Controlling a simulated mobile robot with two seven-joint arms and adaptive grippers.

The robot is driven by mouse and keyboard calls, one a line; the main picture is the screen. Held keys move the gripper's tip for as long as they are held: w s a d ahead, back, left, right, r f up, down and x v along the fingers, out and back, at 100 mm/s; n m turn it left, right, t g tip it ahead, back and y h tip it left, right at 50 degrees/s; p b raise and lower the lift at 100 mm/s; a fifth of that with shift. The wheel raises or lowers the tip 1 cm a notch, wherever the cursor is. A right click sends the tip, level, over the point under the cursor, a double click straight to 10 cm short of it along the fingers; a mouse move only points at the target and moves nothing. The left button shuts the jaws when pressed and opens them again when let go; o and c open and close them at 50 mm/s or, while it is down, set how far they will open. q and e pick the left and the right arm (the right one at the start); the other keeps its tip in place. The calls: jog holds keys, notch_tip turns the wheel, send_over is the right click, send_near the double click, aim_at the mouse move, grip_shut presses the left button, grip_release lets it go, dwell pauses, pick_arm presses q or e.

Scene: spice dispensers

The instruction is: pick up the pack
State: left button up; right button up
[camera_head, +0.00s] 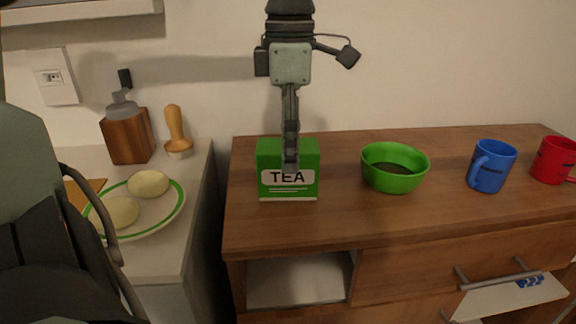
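The pack is a green box labelled TEA (273,157), upright on the wooden cabinet top near its left end. My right gripper (291,160) hangs down from above, edge-on to the view. Its visible finger overlaps the middle of the pack's front, with the tip just above the label. Any finger behind the pack is hidden, so I cannot tell whether it grips the pack. A large part of what looks like my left gripper (50,250) fills the left edge, close to the camera; its fingertips are out of frame.
A green bowl (394,176) with dark contents, a blue mug (492,168) and a red mug (553,161) stand to the right. A white counter (165,256) at left holds a plate (177,205), a wooden grinder (128,137) and a wooden tool (175,125). A drawer is partly open.

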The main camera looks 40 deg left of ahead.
pick_arm(q)
jog(key=f, duration=0.5)
jog(key=shift+w+a+f, duration=0.1)
jog(key=shift+w+a, duration=0.1)
jog(key=shift+a, duration=0.15)
pick_arm(e)
jog(key=shift+s+f, duration=0.2)
jog(key=shift+f, duration=0.3)
jog(key=shift+s+f, duration=0.2)
jog(key=shift+f, duration=0.25)
pick_arm(q)
jog(key=shift+c, duration=0.4)
jog(key=c, duration=1.4)
jog(key=shift+o, duration=0.2)
